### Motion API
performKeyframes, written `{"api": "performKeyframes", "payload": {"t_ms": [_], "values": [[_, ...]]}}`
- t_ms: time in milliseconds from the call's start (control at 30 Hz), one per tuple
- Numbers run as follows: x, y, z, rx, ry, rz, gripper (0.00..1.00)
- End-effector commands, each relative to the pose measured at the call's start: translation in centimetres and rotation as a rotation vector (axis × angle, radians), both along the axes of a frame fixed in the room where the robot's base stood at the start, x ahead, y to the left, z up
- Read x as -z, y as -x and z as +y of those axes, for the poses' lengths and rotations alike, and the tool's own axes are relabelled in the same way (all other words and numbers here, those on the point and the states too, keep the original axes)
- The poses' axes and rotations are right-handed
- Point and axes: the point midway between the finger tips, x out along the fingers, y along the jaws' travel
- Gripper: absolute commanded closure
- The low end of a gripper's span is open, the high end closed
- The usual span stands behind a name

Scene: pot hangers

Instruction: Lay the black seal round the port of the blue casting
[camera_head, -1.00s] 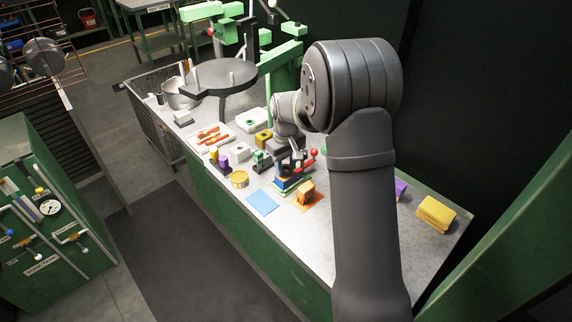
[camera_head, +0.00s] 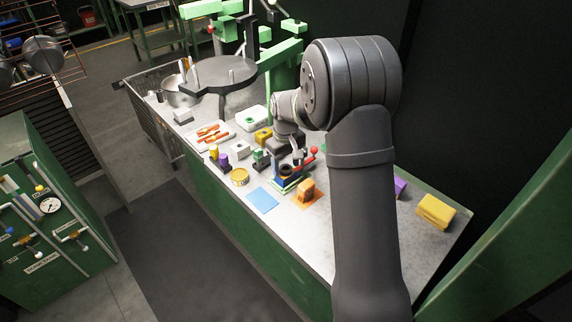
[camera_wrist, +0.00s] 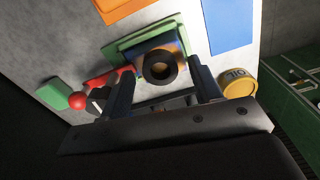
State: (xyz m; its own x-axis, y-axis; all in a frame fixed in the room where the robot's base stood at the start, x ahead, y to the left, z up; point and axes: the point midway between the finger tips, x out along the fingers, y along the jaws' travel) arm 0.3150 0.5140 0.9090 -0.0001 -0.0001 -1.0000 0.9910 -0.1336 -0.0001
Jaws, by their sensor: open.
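The blue casting (camera_head: 287,185) stands on a green plate on the bench, below my gripper. In the wrist view the casting (camera_wrist: 181,42) shows between and beyond my fingers, with bright light on part of it. A black ring (camera_wrist: 148,68), which looks like the seal, sits at the casting's port, its hole facing the camera. I cannot tell whether it lies flat all round. My gripper (camera_wrist: 163,90) is open, one finger on each side of the ring, with a gap visible on both sides. In the head view the fingertips are small and partly hidden.
A red-knobbed lever (camera_wrist: 79,101) is beside the left finger. A yellow tin (camera_wrist: 238,84) is right of the right finger. A blue sheet (camera_head: 262,200) and an orange block (camera_head: 306,187) lie near the casting. A yellow block (camera_head: 435,211) stands far right.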

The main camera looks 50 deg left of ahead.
Motion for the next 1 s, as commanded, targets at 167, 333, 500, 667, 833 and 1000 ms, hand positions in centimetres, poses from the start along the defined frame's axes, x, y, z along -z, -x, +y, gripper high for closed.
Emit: {"api": "performKeyframes", "payload": {"t_ms": [167, 333, 500, 667, 833, 1000], "values": [[-3.2, 0.0, 0.1, 0.000, -0.004, -0.003, 0.42], [-7.2, 0.0, 0.1, 0.000, -0.005, -0.003, 0.42], [-10.3, 0.0, 0.0, 0.000, -0.003, -0.001, 0.42], [-12.0, 0.0, 0.0, 0.000, -0.001, 0.000, 0.42], [-12.5, 0.0, 0.0, 0.000, 0.000, 0.000, 0.42], [-12.4, 0.0, 0.0, 0.000, 0.000, 0.000, 0.42]]}}
